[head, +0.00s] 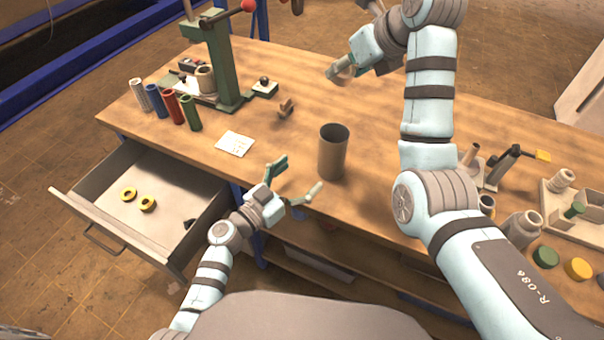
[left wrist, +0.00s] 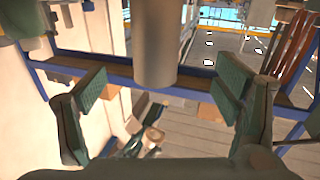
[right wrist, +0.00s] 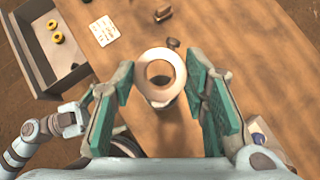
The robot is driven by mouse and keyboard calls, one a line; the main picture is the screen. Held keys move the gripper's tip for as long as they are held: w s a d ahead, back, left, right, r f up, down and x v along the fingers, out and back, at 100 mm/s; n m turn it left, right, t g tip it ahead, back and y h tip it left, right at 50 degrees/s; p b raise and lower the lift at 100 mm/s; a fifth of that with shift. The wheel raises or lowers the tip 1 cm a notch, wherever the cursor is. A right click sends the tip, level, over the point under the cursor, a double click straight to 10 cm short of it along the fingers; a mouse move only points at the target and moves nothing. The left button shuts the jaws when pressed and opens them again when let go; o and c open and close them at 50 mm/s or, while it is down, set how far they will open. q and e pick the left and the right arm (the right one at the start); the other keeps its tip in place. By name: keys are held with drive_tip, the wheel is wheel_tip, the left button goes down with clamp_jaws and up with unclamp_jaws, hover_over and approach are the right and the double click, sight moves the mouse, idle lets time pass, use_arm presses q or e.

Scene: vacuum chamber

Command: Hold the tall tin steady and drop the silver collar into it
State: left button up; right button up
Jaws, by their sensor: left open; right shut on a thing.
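The tall tin (head: 332,152), a grey-brown open cylinder, stands upright near the bench's front edge. My left gripper (head: 297,180) is open just in front of the tin, its fingers apart. In the left wrist view the tin (left wrist: 155,45) shows ahead, between the open fingers (left wrist: 160,88). My right gripper (head: 335,74) is above the bench, up and behind the tin in the head view. In the right wrist view its fingers (right wrist: 160,88) are shut on the silver collar (right wrist: 144,82), a pale ring.
An open drawer (head: 90,210) with two yellow rings (head: 147,203) juts out at left. A green press (head: 222,60), several coloured tubes (head: 172,106) and a white card (head: 235,144) are on the bench's left. Fixtures and jars (head: 522,228) crowd the right.

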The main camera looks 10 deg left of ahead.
sight(333, 150)
use_arm(q)
drive_tip(key=x, duration=1.2)
drive_tip(key=shift+d, duration=0.45)
drive_tip(key=shift+s, duration=0.1)
use_arm(e)
drive_tip(key=shift+s, duration=0.1)
use_arm(q)
drive_tip(key=shift+a, duration=0.1)
use_arm(e)
drive_tip(key=shift+a+r, duration=0.1)
use_arm(q)
drive_tip(key=c, duration=1.3)
drive_tip(key=shift+c, duration=0.2)
use_arm(e)
wheel_tip(333, 150, down, 13)
drive_tip(key=o, duration=1.4)
